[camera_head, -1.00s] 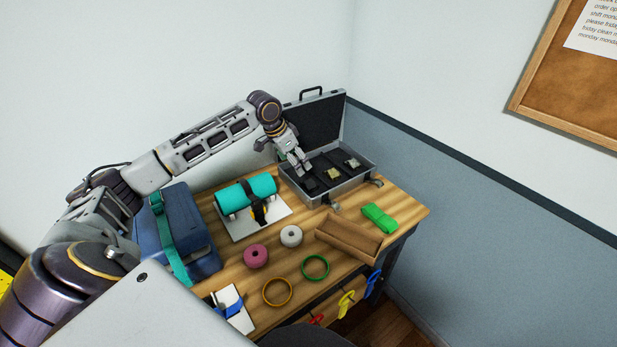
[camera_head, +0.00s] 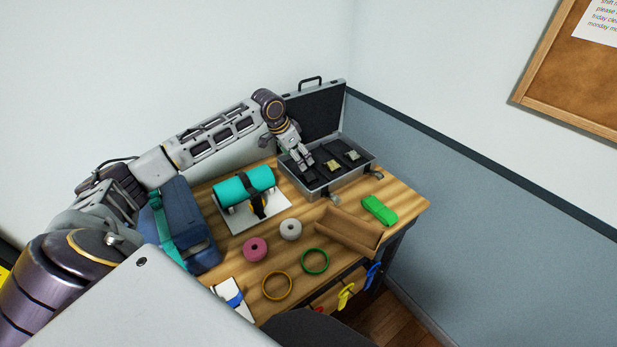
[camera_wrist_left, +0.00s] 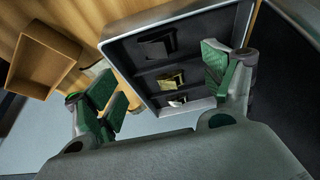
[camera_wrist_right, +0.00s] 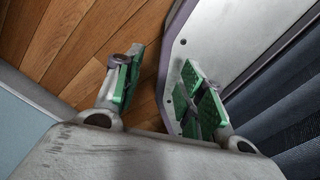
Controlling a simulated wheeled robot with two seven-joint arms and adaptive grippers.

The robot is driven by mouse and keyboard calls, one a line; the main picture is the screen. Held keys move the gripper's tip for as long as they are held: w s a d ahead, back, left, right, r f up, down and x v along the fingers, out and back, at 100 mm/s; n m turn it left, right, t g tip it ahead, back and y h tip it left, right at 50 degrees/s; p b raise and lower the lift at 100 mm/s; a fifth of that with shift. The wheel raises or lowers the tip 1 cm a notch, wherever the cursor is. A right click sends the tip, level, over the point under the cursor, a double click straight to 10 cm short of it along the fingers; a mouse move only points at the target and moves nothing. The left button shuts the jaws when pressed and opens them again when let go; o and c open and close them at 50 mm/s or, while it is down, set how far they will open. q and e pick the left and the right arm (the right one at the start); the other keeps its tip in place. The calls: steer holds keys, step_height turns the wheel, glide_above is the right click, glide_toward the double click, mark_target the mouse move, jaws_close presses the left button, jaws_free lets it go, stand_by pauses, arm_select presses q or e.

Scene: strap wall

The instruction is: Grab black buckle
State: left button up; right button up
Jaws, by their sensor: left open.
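The black buckle (camera_wrist_left: 155,47) lies in one compartment of the open grey case, dark on dark, in the left wrist view. In the head view my left gripper stands over that part of the case and the buckle is hard to make out. My left gripper (camera_wrist_left: 157,74) is open and empty, its green-padded fingers spread above the case, apart from the buckle. It also shows in the head view (camera_head: 303,163). A gold buckle (camera_wrist_left: 171,80) and a silver buckle (camera_wrist_left: 178,101) lie in the neighbouring compartments. My right gripper (camera_wrist_right: 160,82) is open and empty beside a pale panel, above the wooden floor.
The case (camera_head: 318,191) has raised walls and an upright lid (camera_head: 318,117) behind. A brown tray (camera_head: 348,232), green strap (camera_head: 380,210), tape rolls and rings lie in front. A teal roll (camera_head: 245,184) and blue bag (camera_head: 180,222) stand left.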

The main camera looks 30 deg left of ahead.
arm_select(q)
glide_above(308, 176)
steer(key=s+a, duration=0.2)
steer(key=x, duration=0.2)
steer(key=s+x, duration=0.1)
steer(key=x, duration=0.1)
steer(key=shift+f, duration=0.25)
steer(key=shift+w+f, duration=0.2)
steer(key=shift+f, duration=0.25)
arm_select(e)
steer(key=shift+w+a+r, duration=0.1)
steer(key=shift+a, duration=1)
steer(key=shift+d, duration=0.15)
